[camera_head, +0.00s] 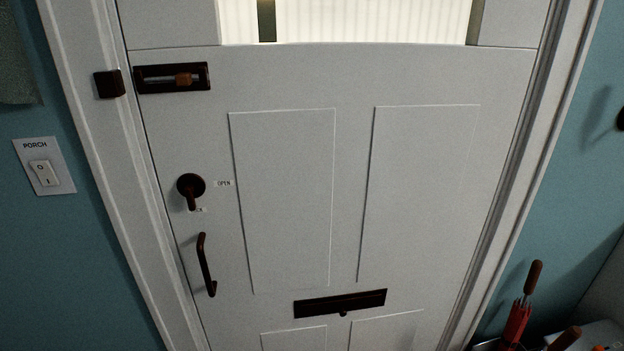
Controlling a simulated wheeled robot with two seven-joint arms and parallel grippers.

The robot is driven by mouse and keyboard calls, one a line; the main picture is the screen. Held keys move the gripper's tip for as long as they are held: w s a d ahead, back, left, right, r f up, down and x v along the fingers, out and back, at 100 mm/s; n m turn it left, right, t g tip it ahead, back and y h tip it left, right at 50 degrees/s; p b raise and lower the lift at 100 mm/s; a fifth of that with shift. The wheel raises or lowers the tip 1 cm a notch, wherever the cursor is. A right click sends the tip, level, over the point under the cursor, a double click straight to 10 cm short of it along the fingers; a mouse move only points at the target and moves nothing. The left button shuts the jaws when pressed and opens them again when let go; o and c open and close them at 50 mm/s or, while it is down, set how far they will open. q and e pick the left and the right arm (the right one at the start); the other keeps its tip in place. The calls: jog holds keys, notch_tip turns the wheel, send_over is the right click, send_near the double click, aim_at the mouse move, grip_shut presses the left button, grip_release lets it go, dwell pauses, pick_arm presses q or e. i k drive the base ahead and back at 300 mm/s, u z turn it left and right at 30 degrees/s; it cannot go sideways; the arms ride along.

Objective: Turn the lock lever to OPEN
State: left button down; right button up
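The lock lever (191,190) is a dark knob on a round plate at the left side of the white door (285,80). Its arm points down toward a small label (201,210) that is partly covered and too small to read fully. The OPEN label (223,183) is to the right of the lever. Neither of my grippers shows in the head view, so nothing of mine touches the lever.
A dark pull handle (206,265) sits below the lever. A bolt (172,78) is above, beside a dark keeper (109,84) on the frame. A mail slot (340,303) is lower on the door. A PORCH switch (44,171) is left. A red umbrella (517,320) stands lower right.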

aim_at(188, 189)
jog(key=k, duration=1.3)
jog(key=u, duration=0.75)
jog(key=i, duration=1.8)
jog(key=z, duration=0.35)
